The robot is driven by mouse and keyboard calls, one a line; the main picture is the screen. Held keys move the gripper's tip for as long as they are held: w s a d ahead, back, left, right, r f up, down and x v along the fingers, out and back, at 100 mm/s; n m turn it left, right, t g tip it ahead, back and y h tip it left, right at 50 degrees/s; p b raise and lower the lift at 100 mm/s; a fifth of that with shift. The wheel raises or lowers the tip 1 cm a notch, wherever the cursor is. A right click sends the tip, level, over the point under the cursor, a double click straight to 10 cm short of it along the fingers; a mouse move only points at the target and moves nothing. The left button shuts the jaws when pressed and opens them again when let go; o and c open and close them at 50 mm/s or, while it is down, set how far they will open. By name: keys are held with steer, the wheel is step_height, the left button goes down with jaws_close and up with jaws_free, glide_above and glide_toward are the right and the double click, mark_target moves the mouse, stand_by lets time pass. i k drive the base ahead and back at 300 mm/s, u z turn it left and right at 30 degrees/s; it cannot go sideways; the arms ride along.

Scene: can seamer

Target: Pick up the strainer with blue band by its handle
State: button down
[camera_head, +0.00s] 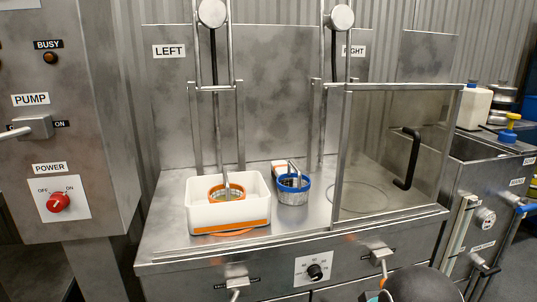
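The strainer with blue band (294,197) is a small metal mesh basket with a blue rim. It stands upright on the steel worktop, just right of a white bin. Its thin metal handle (293,168) rises above the rim. A small white and orange object (279,167) is close behind it, partly hidden. A dark rounded shape (420,286) at the bottom edge may be part of my arm, but I cannot tell.
The white bin (203,217) with an orange stripe holds an orange-banded strainer (226,193). A clear guard with a black handle (408,158) stands to the right. Metal posts rise behind. The control cabinet (98,130) is at left; a sink unit (490,180) is at right.

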mark_target(291, 196)
steer(key=z, duration=0.1)
steer(key=k, duration=1)
steer(key=u, duration=0.7)
steer(key=i, duration=1.3)
steer(key=z, duration=0.75)
